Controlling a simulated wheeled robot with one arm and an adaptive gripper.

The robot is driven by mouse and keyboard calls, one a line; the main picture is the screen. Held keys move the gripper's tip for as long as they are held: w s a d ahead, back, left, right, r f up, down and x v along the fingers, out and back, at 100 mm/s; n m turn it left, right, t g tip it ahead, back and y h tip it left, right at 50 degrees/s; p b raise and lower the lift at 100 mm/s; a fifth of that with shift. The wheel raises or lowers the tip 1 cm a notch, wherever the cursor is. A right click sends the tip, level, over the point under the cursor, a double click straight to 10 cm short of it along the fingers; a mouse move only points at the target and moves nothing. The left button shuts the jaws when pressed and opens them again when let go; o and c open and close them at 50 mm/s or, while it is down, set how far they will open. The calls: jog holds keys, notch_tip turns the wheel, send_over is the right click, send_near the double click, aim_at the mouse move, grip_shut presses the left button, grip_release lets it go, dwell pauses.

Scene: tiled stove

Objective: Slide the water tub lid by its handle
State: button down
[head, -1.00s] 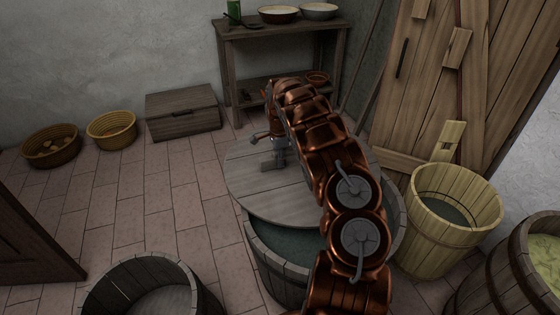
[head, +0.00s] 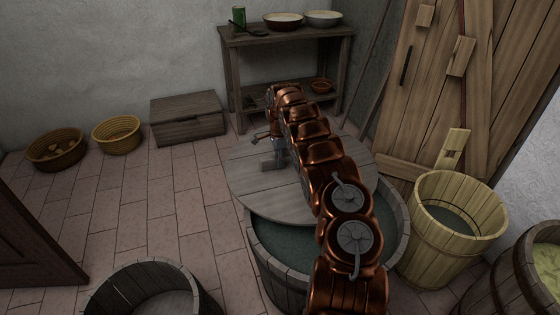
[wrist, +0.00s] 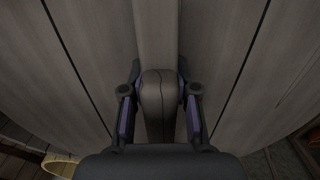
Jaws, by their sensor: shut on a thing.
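The round wooden lid (head: 262,196) lies partly over the water tub (head: 272,262), pushed toward the tub's far side. Dark water (head: 290,245) shows in the near part of the tub. In the wrist view the lid's planks (wrist: 90,60) fill most of the picture. My gripper (wrist: 159,100) is shut on the lid handle (wrist: 158,85), with one finger on each side of it. In the head view my gripper (head: 273,155) is at the lid's far part, and my arm hides the lid's right part.
A wooden bucket (head: 455,240) of water stands right of the tub, beside a barrel (head: 510,270). An empty tub (head: 150,290) is at front left. A shelf table (head: 290,38) stands behind, with a chest (head: 187,118) and two baskets (head: 55,148) to its left. Floor at left is clear.

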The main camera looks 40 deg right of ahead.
jog(key=shift+w+d, duration=0.1)
jog(key=shift+d, duration=0.05)
jog(key=c, duration=0.8)
grip_release()
jog(key=shift+r, duration=0.1)
notch_tip(320, 180, up, 12)
jog(key=shift+f, duration=0.1)
